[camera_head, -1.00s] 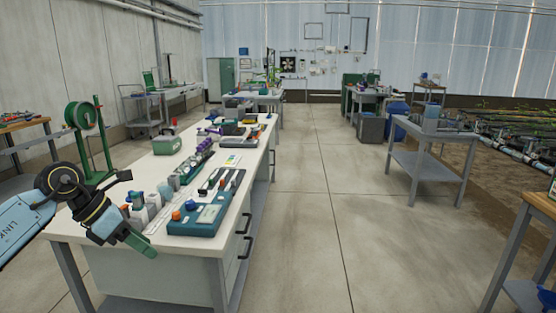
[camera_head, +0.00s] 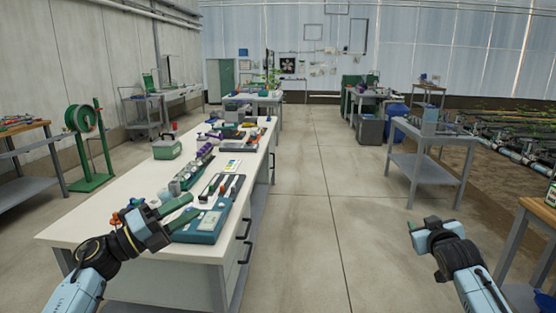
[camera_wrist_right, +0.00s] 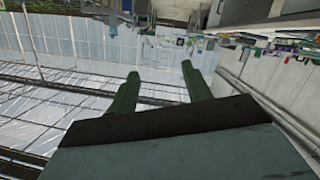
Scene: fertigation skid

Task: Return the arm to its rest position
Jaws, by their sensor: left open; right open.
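My left gripper (camera_head: 166,208) is over the near part of the white workbench (camera_head: 110,222), close to the left end of a teal tray (camera_head: 206,226). Its green fingers are apart with nothing seen between them; I cannot tell whether it touches anything. My right gripper (camera_head: 424,223) is in the head view at lower right, above the open floor and clear of the furniture. In the right wrist view its two green fingers (camera_wrist_right: 157,92) are spread and empty.
The workbench carries several bottles, tools and a green box (camera_head: 167,150). A grey cart (camera_head: 425,165) stands beyond my right gripper. A wooden-topped table (camera_head: 540,208) is at the right edge. The concrete floor (camera_head: 330,240) between is clear.

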